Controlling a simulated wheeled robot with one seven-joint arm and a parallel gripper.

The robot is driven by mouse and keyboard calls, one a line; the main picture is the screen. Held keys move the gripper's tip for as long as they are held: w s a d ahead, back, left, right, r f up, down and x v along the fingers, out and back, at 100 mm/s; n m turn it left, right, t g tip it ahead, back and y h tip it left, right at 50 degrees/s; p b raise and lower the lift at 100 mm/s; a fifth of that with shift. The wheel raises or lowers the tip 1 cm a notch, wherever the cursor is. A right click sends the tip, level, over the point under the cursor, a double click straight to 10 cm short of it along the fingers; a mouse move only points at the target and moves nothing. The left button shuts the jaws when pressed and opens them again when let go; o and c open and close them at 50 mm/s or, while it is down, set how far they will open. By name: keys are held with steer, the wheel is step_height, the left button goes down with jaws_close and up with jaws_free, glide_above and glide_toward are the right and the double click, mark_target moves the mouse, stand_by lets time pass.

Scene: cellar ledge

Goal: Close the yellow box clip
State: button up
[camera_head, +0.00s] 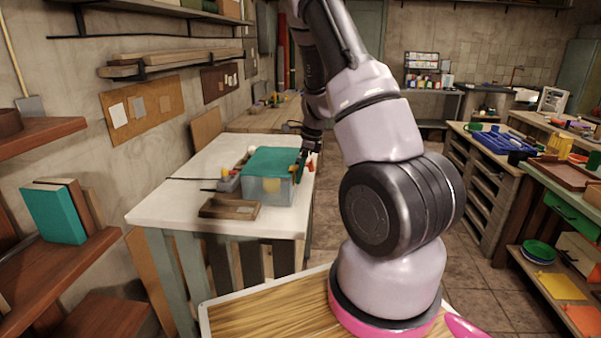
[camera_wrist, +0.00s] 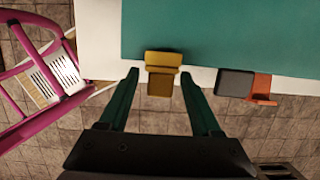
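A clear box (camera_head: 268,191) with a teal lid (camera_head: 273,161) stands on the white table; the lid also fills the top of the wrist view (camera_wrist: 230,35). The yellow clip (camera_wrist: 163,75) sits at the lid's edge and juts out past it. Whether it is latched I cannot tell. My gripper (camera_wrist: 159,76) is open, with one finger on each side of the yellow clip and a gap to both. In the head view my gripper (camera_head: 304,156) is at the box's right side, partly hiding it.
A grey piece (camera_wrist: 235,83) and an orange-red piece (camera_wrist: 262,88) jut from the same edge, right of my gripper. A brown wooden tray (camera_head: 230,208) lies before the box. Small items (camera_head: 228,180) stand left of it. The table's (camera_head: 165,207) left part is mostly clear.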

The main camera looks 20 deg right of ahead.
steer(key=shift+r, duration=0.1)
steer(key=v, duration=1)
steer(key=shift+r, duration=0.3)
steer(key=shift+d, duration=0.1)
